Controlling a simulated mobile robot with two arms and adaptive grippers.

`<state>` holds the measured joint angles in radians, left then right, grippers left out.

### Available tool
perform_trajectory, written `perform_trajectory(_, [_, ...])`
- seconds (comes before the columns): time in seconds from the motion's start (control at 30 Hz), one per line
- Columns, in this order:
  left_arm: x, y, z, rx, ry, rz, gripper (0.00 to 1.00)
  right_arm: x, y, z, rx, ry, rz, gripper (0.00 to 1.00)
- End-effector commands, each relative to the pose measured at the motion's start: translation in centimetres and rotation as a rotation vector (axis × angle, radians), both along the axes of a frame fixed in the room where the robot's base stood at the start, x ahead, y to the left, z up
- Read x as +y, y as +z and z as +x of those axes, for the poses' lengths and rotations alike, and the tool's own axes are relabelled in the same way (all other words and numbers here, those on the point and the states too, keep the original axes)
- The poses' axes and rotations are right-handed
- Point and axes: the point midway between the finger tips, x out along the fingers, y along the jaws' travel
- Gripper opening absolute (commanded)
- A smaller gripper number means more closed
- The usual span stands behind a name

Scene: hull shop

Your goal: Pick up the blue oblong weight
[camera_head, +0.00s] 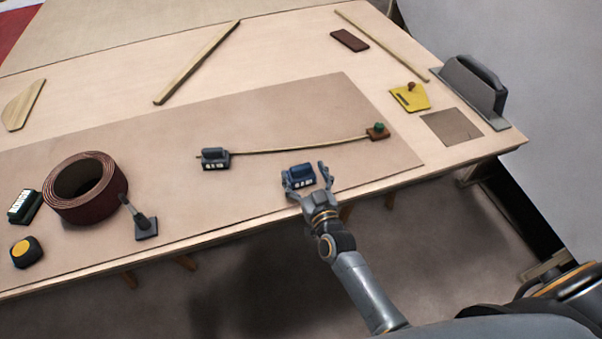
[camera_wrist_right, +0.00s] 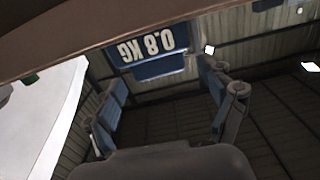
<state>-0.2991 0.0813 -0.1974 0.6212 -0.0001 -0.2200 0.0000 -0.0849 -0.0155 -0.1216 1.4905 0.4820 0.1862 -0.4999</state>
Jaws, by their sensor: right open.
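The blue oblong weight (camera_head: 298,174) lies on the tan mat near the table's front edge, with a white-lettered plate on its near side. In the right wrist view the weight (camera_wrist_right: 148,66) shows upside down, marked "0.8 KG". My right gripper (camera_head: 308,176) is open, with its fingers at the left and right of the weight. In the right wrist view the fingers (camera_wrist_right: 165,95) stand apart with the weight beyond them. I cannot tell whether they touch it. My left gripper does not show.
The mat in front of the coil is partly clear.

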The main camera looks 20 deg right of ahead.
Motion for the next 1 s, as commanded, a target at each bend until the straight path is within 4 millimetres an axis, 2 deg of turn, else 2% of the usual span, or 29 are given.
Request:
perform_trajectory(0.03, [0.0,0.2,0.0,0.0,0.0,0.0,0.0,0.1,0.2,0.8,-0.001,0.0,0.0,0.83])
perform_trajectory(0.17, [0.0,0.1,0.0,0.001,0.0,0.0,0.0,0.1,0.1,2.1,-0.001,0.0,-0.002,0.83])
perform_trajectory(0.43, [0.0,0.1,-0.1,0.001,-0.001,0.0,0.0,0.1,0.0,2.3,0.0,0.0,-0.001,0.83])
perform_trajectory(0.83, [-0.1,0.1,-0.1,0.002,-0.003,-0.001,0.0,0.1,0.0,2.3,0.001,0.001,-0.001,0.01])
perform_trajectory(1.0, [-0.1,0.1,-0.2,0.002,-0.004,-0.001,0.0,0.1,0.4,2.4,-0.008,-0.001,-0.001,0.0])
